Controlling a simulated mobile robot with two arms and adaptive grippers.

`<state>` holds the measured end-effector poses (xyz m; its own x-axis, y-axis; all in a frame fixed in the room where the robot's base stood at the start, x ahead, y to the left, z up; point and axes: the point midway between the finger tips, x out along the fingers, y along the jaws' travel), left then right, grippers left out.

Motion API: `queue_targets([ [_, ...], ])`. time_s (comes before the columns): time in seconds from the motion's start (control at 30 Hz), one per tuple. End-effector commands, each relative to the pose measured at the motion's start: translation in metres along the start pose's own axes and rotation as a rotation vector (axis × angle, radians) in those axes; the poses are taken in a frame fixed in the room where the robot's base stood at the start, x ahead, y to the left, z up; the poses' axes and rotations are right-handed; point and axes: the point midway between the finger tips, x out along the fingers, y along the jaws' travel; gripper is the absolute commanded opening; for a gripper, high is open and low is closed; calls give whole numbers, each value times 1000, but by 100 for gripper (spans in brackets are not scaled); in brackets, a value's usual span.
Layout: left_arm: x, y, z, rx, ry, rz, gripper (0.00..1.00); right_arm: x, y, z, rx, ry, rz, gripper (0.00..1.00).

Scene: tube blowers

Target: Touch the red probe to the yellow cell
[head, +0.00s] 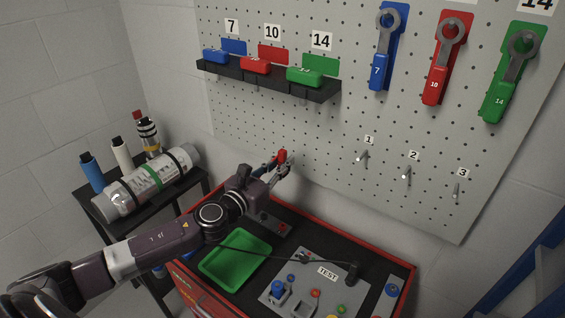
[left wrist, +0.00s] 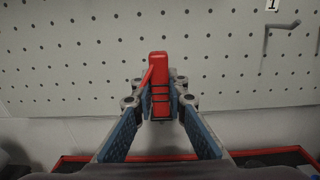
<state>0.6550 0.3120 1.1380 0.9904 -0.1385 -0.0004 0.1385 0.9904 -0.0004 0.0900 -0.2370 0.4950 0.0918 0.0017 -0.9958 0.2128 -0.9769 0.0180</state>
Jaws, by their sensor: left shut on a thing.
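My left gripper (head: 281,163) is shut on the red probe (head: 283,155) and holds it up in front of the pegboard, above the back of the red-edged bench. In the left wrist view the red probe (left wrist: 159,83) stands upright between the fingertips (left wrist: 159,102), clear of other things. A small yellow spot (head: 332,316) shows on the grey TEST panel (head: 327,273) at the bottom edge of the head view; it is mostly cut off, and I cannot tell whether it is the yellow cell. My right gripper is not in view.
A green tray (head: 236,260) lies left of the TEST panel. A dark cable (head: 275,257) crosses the bench to a black part (head: 352,272). Hooks (head: 363,157) stick out of the pegboard. A side shelf (head: 120,222) holds a cylinder and bottles.

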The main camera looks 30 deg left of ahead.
Motion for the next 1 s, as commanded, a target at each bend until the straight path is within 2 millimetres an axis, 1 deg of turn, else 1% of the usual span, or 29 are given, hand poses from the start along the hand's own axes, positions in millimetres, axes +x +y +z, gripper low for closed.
queue_targets([
  [0.03, 0, 0, 5, 0, -1, 0, 0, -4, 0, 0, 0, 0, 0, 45],
  [0.8, 0, 0, 36, 0, -1, 0, 0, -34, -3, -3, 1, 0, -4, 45],
  [1.0, 0, 0, 40, 0, 0, 0, 0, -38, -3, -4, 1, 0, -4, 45],
])
